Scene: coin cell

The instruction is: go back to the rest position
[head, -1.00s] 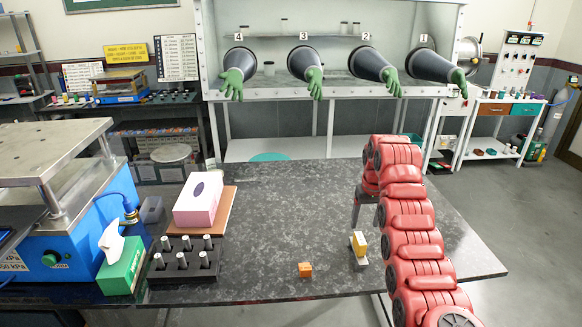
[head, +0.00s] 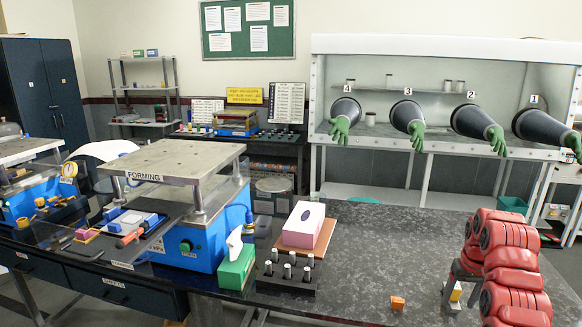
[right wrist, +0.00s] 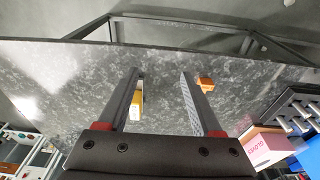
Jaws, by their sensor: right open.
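My right gripper (head: 452,292) is at the end of my red right arm, at the right of the head view. It points down over the dark speckled table (head: 370,250). The same block (head: 456,292) is partly hidden behind the gripper in the head view. An orange block (head: 397,302) lies to the left, apart from the gripper. My left gripper is not in view.
A pink box (head: 302,228) and a black rack of vials (head: 285,288) stand left of the orange block. A green tissue box (head: 236,268) and a blue forming press (head: 185,245) are further left. The table's middle is clear. A glovebox (head: 430,50) stands behind.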

